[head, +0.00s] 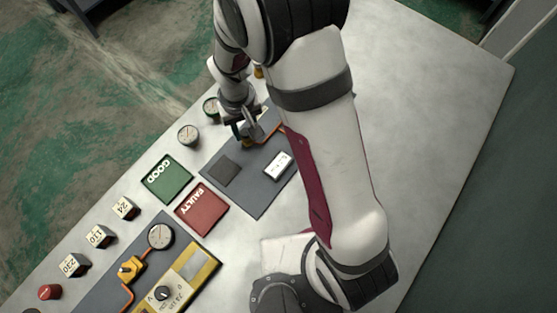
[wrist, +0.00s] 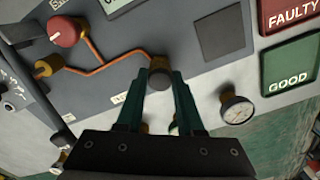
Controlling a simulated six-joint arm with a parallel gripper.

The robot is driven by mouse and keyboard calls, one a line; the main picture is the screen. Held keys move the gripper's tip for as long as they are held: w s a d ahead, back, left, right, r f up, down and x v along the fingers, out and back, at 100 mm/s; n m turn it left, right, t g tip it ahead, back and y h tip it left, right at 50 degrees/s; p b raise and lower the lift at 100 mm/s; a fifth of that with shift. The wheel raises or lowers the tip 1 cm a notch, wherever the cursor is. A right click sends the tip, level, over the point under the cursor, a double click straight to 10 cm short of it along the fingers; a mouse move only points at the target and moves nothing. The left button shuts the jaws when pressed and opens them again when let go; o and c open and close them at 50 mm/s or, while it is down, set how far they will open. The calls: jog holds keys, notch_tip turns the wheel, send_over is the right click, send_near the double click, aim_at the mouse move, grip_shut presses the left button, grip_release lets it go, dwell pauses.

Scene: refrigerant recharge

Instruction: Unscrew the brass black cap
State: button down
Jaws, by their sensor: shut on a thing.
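The brass black cap (wrist: 159,79) shows in the wrist view as a dark round top with a brass part by it, at the end of an orange pipe on the grey panel. My gripper (wrist: 164,76) has its two green fingers on either side of the cap, shut on it. In the head view my gripper (head: 246,127) points down at the far end of the grey panel (head: 245,190), and a bit of brass shows just under it. My arm and fingers hide most of the cap there.
A red knob (wrist: 66,31) and a brass fitting (wrist: 47,81) stand on the piping nearby. A loose gauge (wrist: 237,109) lies right of my fingers. Green GOOD (head: 167,178) and red FAULTY (head: 202,208) pads lie beside the panel. The table's right side is clear.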

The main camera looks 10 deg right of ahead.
jog(key=n, duration=0.6)
jog(key=shift+n, duration=3.4)
jog(key=shift+r, duration=2.5)
